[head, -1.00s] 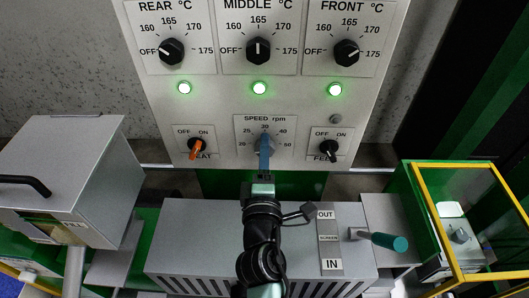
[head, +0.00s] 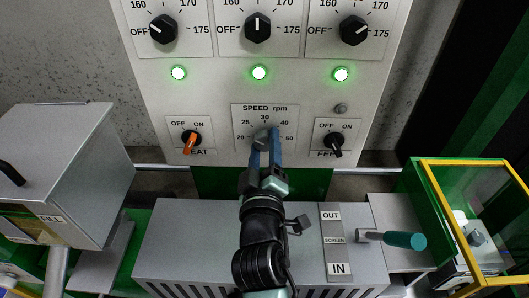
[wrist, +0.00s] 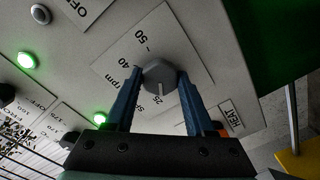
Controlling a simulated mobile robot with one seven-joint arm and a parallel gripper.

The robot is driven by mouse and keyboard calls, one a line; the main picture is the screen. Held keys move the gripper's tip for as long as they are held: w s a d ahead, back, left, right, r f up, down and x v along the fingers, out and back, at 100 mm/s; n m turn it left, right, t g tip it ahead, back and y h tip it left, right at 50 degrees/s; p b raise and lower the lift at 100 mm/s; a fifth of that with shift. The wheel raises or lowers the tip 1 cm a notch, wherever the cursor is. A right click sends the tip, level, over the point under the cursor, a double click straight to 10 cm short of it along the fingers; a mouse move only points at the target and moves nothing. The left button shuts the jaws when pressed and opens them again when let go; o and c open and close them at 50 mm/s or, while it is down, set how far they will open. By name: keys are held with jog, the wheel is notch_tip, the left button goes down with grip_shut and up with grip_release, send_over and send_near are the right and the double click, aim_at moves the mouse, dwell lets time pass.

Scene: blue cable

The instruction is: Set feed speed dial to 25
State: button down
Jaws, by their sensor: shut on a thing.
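The grey speed dial (head: 262,135) sits on the SPEED rpm plate (head: 245,111) at the bottom middle of the panel. My gripper (head: 266,140) reaches up to it with a blue finger on each side. In the wrist view my gripper (wrist: 160,77) is shut on the speed dial (wrist: 163,72). The dial's white line points at or very near the 25 mark there. The fingers cover parts of the scale in that view. No plate reading "feed speed" shows.
An orange HEAT switch (head: 190,140) is left of the dial and a black FEED switch (head: 335,143) is right of it. Three green lamps and three temperature knobs are above. A grey machine housing (head: 175,245) lies below my arm.

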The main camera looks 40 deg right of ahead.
jog(key=shift+f+m+b, duration=0.1)
jog(key=shift+m+b, duration=0.25)
jog(key=shift+m, duration=0.25)
jog(key=shift+c, duration=1.3)
grip_release()
jog(key=b+v, duration=0.4)
jog(key=v, duration=0.9)
